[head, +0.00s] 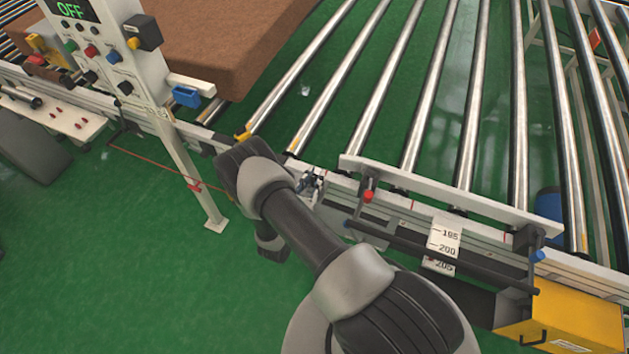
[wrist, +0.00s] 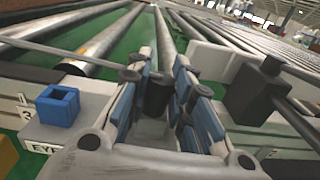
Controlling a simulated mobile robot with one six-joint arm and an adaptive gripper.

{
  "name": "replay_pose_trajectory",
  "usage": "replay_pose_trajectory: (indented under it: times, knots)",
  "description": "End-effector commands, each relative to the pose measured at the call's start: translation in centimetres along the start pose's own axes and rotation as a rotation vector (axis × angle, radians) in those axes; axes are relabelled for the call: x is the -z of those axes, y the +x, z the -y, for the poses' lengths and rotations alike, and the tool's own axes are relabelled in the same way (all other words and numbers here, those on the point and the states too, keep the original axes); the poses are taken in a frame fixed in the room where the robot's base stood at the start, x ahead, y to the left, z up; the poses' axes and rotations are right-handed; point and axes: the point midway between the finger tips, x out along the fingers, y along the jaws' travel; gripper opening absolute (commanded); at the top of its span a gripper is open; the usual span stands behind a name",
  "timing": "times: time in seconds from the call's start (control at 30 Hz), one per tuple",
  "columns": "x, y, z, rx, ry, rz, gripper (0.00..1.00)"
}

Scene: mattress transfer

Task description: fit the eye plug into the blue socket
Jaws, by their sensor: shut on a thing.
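The blue socket (wrist: 58,105) is an open-topped blue block at the left of the wrist view. It sits on a white ledge with a partly cut-off label starting "EYE" (wrist: 45,148). My gripper (wrist: 158,72), with blue-padded fingers, is shut on a dark, roughly cylindrical piece (wrist: 156,98), which I take to be the eye plug. Much of it is hidden by the fingers. It is to the right of the socket and apart from it. In the head view my gripper (head: 312,184) is small beside the conveyor's near rail, and the plug cannot be made out.
Metal rollers (head: 385,85) run behind the rail. A control post (head: 165,130) reading OFF stands left, with a blue box (head: 186,97) beside it. A brown mattress (head: 220,45) lies behind. A black clamp block (wrist: 257,92) stands right of my fingers. A red cord (head: 150,163) hangs left.

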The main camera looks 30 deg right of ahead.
Motion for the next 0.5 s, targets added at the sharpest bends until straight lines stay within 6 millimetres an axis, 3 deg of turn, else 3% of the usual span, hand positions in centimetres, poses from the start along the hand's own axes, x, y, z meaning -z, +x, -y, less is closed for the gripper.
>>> replay_pose_trajectory:
  times: [0.1, 0.5]
  knots:
    - [0.01, -0.01, 0.01, 0.0, 0.0, 0.0, 0.0]
    - [-0.52, 0.02, -0.03, 0.0, 0.001, 0.0, 0.0]
